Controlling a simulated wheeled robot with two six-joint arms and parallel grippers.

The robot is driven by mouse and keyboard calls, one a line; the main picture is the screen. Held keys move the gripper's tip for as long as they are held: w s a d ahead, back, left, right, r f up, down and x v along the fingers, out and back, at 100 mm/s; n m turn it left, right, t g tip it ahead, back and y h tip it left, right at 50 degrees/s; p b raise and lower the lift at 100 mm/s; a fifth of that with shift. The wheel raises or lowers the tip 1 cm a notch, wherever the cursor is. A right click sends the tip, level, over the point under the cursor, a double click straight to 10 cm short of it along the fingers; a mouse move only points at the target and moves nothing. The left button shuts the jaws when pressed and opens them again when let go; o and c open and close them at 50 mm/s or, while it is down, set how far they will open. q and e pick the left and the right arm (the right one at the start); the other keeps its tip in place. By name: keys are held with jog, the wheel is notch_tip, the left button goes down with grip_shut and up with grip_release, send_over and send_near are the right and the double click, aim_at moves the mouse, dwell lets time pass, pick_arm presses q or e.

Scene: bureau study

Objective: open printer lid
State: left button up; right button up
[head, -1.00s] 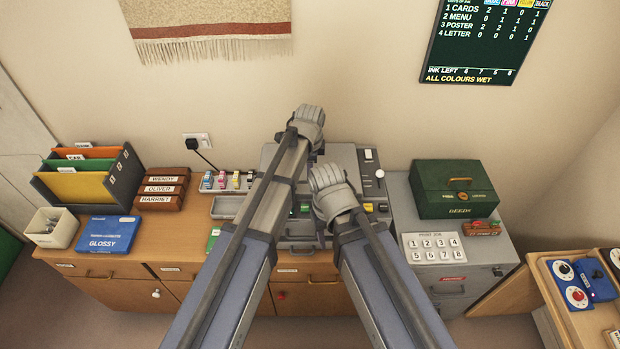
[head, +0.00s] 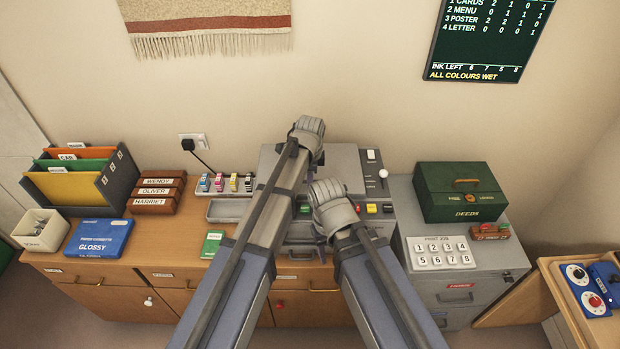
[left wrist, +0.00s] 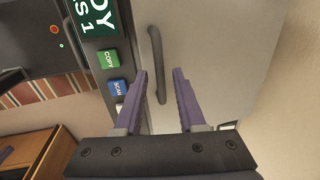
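The grey printer (head: 342,165) stands on the wooden cabinet in the head view, partly hidden by my arms. Its flat lid (left wrist: 215,50) fills the middle of the left wrist view, with a dark bar handle (left wrist: 155,50). The lid looks shut.
Copy (left wrist: 108,60) and scan (left wrist: 117,88) buttons lie beside the lid. Ink bottles (head: 228,183) stand left of the printer. A side panel with a white-knobbed lever (head: 383,174) is at its right. A green deeds box (head: 458,192) and number keypad (head: 440,252) sit farther right.

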pick_arm(q)
grip_shut()
dwell(1.2)
